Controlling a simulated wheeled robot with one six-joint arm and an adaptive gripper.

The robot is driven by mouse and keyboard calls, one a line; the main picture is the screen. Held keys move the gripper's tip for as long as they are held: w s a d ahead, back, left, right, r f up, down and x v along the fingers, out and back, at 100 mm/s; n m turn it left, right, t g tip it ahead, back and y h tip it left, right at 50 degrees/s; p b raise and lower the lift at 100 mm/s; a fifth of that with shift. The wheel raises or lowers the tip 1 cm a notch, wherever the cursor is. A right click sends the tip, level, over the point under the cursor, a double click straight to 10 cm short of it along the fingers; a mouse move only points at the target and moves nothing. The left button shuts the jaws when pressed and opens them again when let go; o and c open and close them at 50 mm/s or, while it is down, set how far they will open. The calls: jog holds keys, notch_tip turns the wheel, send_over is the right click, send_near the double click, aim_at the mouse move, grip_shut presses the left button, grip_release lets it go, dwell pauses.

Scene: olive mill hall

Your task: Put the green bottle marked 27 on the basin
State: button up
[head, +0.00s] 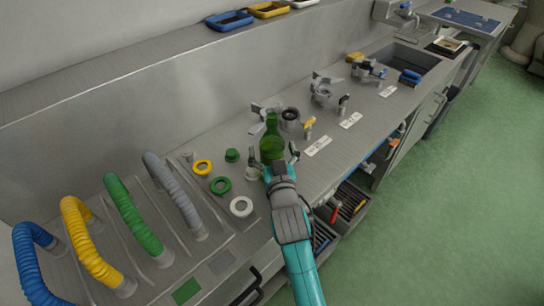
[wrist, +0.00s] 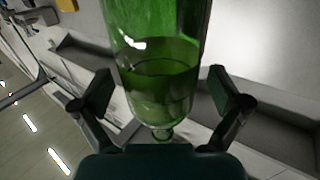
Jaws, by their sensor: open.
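The green bottle (head: 271,146) stands upright on the metal bench among small fittings. No number 27 can be read on it. My gripper (head: 274,156) is open, with its fingers on either side of the bottle's body. In the wrist view the glass bottle (wrist: 160,50) fills the middle, showing a liquid line, with its neck end low in the picture. My open gripper (wrist: 163,90) has a finger to each side of it, with visible gaps. A recessed grey basin (head: 418,60), which I take for the task's basin, lies toward the far end of the bench.
Metal clamps (head: 321,88) and white label cards (head: 318,146) line the bench between bottle and basin. Coloured hoses (head: 132,215) and rings (head: 241,207) lie to the left. Open drawers (head: 345,205) jut out below. The green floor at right is clear.

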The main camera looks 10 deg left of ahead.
jog(key=c, duration=1.6)
